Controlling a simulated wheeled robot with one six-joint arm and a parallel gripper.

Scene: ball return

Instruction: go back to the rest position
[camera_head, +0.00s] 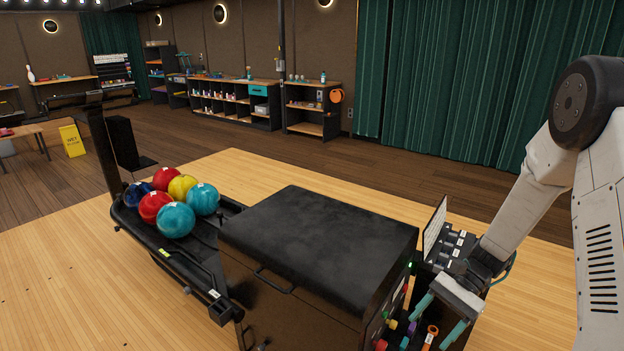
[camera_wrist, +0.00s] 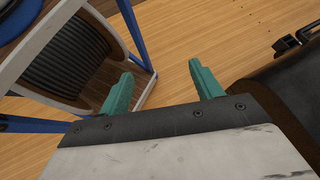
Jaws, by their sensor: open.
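My gripper (camera_head: 438,320) is at the lower right in the head view, low beside the right end of the black ball-return machine (camera_head: 315,240). Its two teal fingers are apart, with nothing between them. In the wrist view, my gripper (camera_wrist: 160,78) also shows open and empty, with wooden floor beyond the fingertips. My arm comes down from the upper right, bent at a dark round joint. The machine's dark body (camera_wrist: 290,95) is at the right in the wrist view.
Several red, yellow, teal and blue balls (camera_head: 175,219) lie on the ball-return rack. Coloured tools (camera_head: 410,327) sit by the machine's right end. A blue-framed stand (camera_wrist: 134,35) with a dark ribbed coil (camera_wrist: 75,55) is left in the wrist view. Floor behind the machine is clear.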

